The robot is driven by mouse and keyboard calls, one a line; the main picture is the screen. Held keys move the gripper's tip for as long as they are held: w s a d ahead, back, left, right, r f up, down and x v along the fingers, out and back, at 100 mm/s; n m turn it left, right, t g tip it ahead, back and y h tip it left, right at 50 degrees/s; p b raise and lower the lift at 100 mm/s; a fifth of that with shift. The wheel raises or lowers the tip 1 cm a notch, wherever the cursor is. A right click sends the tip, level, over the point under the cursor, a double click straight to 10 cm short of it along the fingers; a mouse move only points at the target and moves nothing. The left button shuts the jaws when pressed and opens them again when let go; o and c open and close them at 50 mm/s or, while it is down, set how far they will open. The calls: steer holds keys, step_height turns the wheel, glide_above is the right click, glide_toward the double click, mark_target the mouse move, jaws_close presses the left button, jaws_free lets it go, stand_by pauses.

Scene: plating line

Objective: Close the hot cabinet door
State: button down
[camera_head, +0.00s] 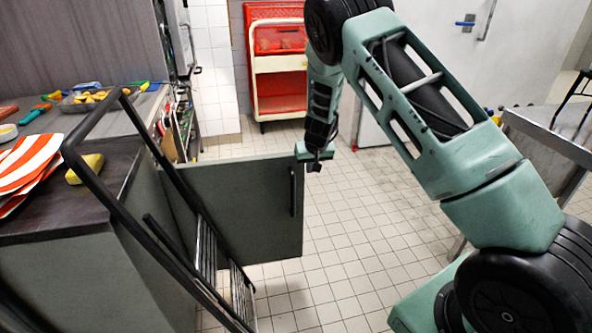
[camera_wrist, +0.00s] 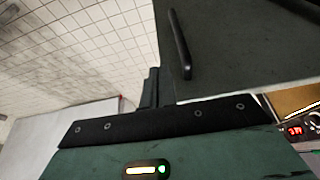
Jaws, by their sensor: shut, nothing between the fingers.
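The hot cabinet door (camera_head: 238,208), a dark grey-green panel with a black vertical handle (camera_head: 292,190) near its free edge, stands open, sticking out from the counter's side. My gripper (camera_head: 316,168) is shut and empty at the upper right corner of the door, by its free edge. I cannot tell whether it touches the door. In the wrist view, the door (camera_wrist: 235,45) and its handle (camera_wrist: 179,45) fill the upper right, and my shut black fingers (camera_wrist: 151,88) are beside the door's edge. The cabinet's inside is hidden in the head view.
A black-railed step ladder (camera_head: 148,130) stands in front of the counter and overlaps the door. The dark counter (camera_head: 110,170) holds a striped cloth (camera_head: 30,160) and a yellow sponge (camera_head: 85,168). A red-and-cream cart (camera_head: 278,65) is behind. Tiled floor right of the door is clear.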

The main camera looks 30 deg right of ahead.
steer(key=w+d+f+p, duration=0.1)
steer(key=w+d+f, duration=0.2)
steer(key=w+f, duration=0.5)
steer(key=shift+d+f, duration=0.2)
steer(key=shift+f, duration=0.65)
